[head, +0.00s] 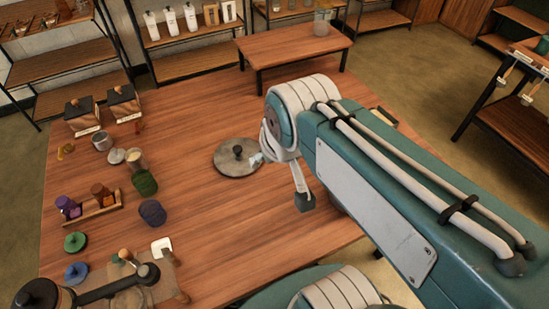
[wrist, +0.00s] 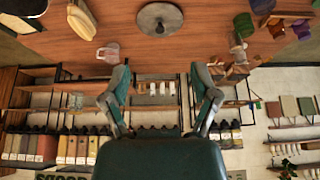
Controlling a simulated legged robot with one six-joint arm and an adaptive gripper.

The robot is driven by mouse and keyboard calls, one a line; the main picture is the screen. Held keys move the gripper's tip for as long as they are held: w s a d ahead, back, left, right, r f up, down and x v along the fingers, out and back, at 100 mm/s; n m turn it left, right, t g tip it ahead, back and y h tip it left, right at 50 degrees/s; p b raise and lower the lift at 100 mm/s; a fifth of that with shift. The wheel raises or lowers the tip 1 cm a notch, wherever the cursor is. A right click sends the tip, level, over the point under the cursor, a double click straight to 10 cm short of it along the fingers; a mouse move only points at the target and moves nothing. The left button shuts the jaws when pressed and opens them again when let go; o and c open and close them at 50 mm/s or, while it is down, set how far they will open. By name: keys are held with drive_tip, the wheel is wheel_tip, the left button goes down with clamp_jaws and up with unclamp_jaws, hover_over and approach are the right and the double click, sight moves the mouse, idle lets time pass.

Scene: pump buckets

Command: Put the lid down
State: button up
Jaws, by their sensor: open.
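A round grey-brown lid with a dark knob (head: 237,160) lies flat on the wooden table, knob up. The lid also shows at the top of the wrist view (wrist: 174,21). My gripper (wrist: 160,80) is open, with its two fingers spread wide and nothing between them. The lid lies beyond the fingertips in the wrist view, apart from them. In the head view my arm reaches in from the right and ends just right of the lid. Most of my gripper is hard to make out there.
The table (head: 200,220) is clear around the lid. At left stand cans, dark yarn rolls (head: 152,212), a small rack of spools (head: 95,205) and two lidded boxes (head: 84,116). A low bench (head: 290,48) with a glass jar (head: 322,24) stands at the back.

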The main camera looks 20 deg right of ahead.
drive_tip(key=shift+s+f, duration=0.1)
drive_tip(key=shift+s, duration=1.1)
drive_tip(key=shift+o, duration=0.6)
drive_tip(key=shift+s, duration=0.1)
drive_tip(key=m+g, duration=0.4)
hover_over(237, 148)
drive_tip(key=s, duration=0.2)
wheel_tip(237, 148, down, 17)
drive_tip(key=shift+h, duration=0.4)
drive_tip(key=f, duration=0.5)
drive_tip(key=shift+w+f, duration=0.35)
drive_tip(key=f, duration=0.2)
drive_tip(key=w+f, duration=0.1)
drive_tip(key=f, duration=0.1)
drive_tip(key=shift+w+f, duration=0.2)
drive_tip(key=shift+f, duration=0.2)
clamp_jaws()
